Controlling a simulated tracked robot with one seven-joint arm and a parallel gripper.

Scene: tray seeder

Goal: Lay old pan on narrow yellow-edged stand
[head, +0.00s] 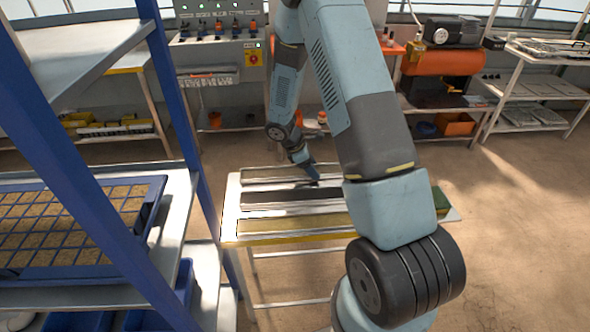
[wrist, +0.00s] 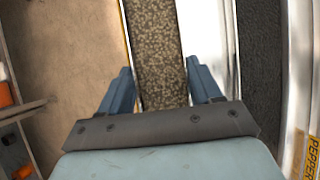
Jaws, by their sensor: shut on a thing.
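The narrow yellow-edged stand (head: 228,232) is a white table in front of me, with a yellow strip along its near edge. A long, narrow pan of speckled brown grain (wrist: 152,40) lies between the fingers of my gripper (wrist: 162,92). In the head view this pan (head: 262,173) is at the stand's far edge, where my gripper (head: 305,183) reaches down, partly behind my arm. My gripper is shut on it. I cannot tell whether the pan touches the stand or hangs just above it.
A dark-filled pan (head: 275,198) and a yellowish pan (head: 285,224) lie on the stand nearer me. The dark one also shows in the wrist view (wrist: 258,50), near a PEPPER label (wrist: 312,155). A blue-framed rack (head: 175,100) with a seed tray stands close left. Floor (head: 510,220) is clear at right.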

